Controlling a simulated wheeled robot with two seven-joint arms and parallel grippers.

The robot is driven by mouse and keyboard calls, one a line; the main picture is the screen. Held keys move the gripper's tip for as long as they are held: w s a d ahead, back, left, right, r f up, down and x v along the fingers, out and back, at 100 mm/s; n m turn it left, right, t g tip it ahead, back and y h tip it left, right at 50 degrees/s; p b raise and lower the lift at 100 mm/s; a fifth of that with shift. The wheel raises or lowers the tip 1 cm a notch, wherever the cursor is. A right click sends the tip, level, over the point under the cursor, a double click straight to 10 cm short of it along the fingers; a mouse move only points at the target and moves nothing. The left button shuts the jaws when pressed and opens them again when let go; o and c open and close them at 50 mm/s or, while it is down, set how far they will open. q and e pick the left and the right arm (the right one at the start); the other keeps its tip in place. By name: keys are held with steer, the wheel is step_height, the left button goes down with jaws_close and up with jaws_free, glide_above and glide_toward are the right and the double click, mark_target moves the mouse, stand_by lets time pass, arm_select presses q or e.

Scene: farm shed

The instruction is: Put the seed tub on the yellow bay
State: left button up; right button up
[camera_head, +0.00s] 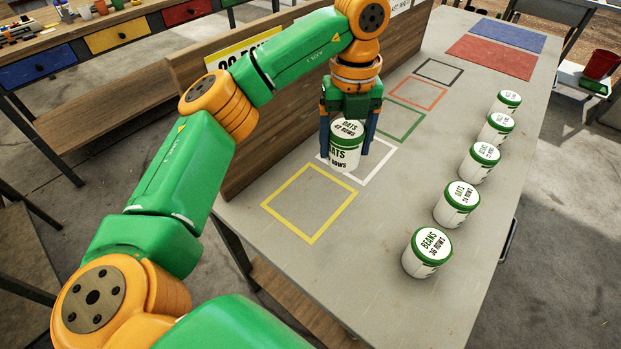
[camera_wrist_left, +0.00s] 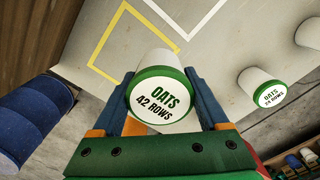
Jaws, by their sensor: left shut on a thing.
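My left gripper (camera_head: 346,135) is shut on a white seed tub (camera_head: 345,156) with a green-rimmed lid reading "OATS 42 ROWS". In the head view the tub appears over the white bay (camera_head: 379,169); whether it touches the table I cannot tell. The left wrist view shows the tub (camera_wrist_left: 160,95) between the two blue fingers (camera_wrist_left: 160,97). The yellow bay (camera_head: 309,239) is an empty outlined square, nearer than the tub in the head view. It also shows in the left wrist view (camera_wrist_left: 100,45). My right gripper is not in view.
Several other tubs stand in a row along the right side of the table (camera_head: 385,290), the nearest marked "BEANS" (camera_head: 427,252). Green, orange and black bays lie farther back, then red (camera_head: 490,57) and blue mats. A wooden board (camera_head: 200,120) stands along the left edge.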

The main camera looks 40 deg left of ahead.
arm_select(q)
steer(key=s+a+f, duration=0.1)
steer(key=f, duration=0.1)
steer(key=s+a+f+b, duration=0.1)
steer(key=s+f, duration=0.1)
steer(key=s+a+f, duration=0.1)
steer(key=shift+s+a+f+b, duration=0.25)
steer(key=shift+a+f+b, duration=0.05)
steer(key=shift+a+f, duration=0.1)
steer(key=f, duration=0.3)
steer(key=shift+s+a, duration=0.1)
steer(key=shift+s, duration=0.1)
steer(key=shift+f, duration=0.3)
steer(key=shift+f, duration=0.2)
steer(key=o, duration=1.4)
steer(key=shift+r, duration=0.1)
step_height(320, 180, up, 12)
steer(key=p, duration=0.3)
steer(key=shift+r+p, duration=0.15)
steer(key=shift+p, duration=0.2)
